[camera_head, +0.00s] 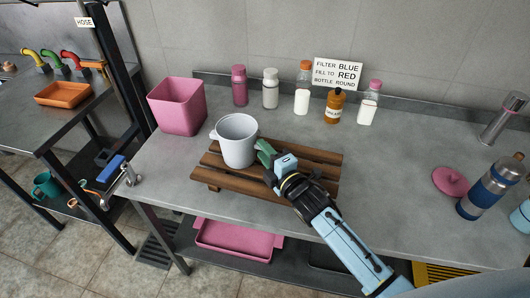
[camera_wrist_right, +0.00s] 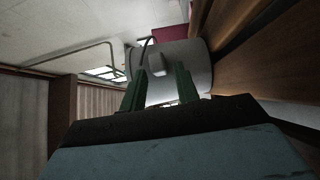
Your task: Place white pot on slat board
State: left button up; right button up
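The white pot (camera_head: 237,142) stands upright over the left part of the brown slat board (camera_head: 318,156) in the head view, and looks to rest on its slats. My right gripper (camera_head: 264,151) is just right of the pot, low over the board. In the right wrist view, its two green fingers (camera_wrist_right: 160,88) are apart, with the pot (camera_wrist_right: 195,70) in front of them and a handle ahead of the gap. I see nothing held between the fingers. The contact under the pot is hidden. My left gripper is not in view.
A pink bin (camera_head: 176,106) stands left of the pot. Several bottles, one a brown bottle (camera_head: 334,106), line the back. A pink lid (camera_head: 450,181) and a blue-silver flask (camera_head: 489,187) are at the right. The counter between board and lid is largely clear.

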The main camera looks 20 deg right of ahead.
jog(key=shift+o, duration=0.4)
jog(key=shift+r, duration=0.1)
jog(key=shift+s, duration=0.1)
jog(key=p+v, duration=0.1)
jog(key=v, duration=1)
jog(key=shift+s+d, duration=0.1)
jog(key=shift+s, duration=0.25)
